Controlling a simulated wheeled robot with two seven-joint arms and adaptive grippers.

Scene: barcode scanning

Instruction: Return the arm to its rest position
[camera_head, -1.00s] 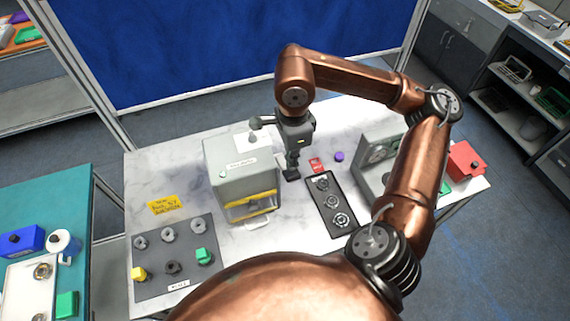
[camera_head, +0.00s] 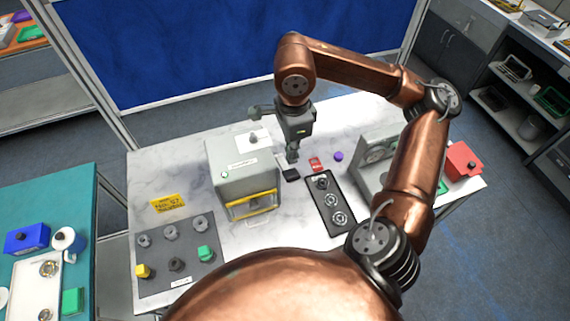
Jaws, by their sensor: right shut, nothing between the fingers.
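My right arm (camera_head: 420,160), copper coloured, reaches from the lower right over the table and bends down at the back. Its gripper (camera_head: 292,158) points down behind and to the right of the grey box machine. The gripper is shut and empty. A small black object (camera_head: 290,175) lies on the table just below the fingertips; the gap between them is small. My left gripper is not in view.
The grey box machine (camera_head: 240,170) has a yellow-edged opening. A black tray with round parts (camera_head: 330,205), a grey fixture (camera_head: 375,160) and a red box (camera_head: 462,161) stand to the right. A grey mat with several parts (camera_head: 180,250) lies front left. A blue partition (camera_head: 230,50) stands behind.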

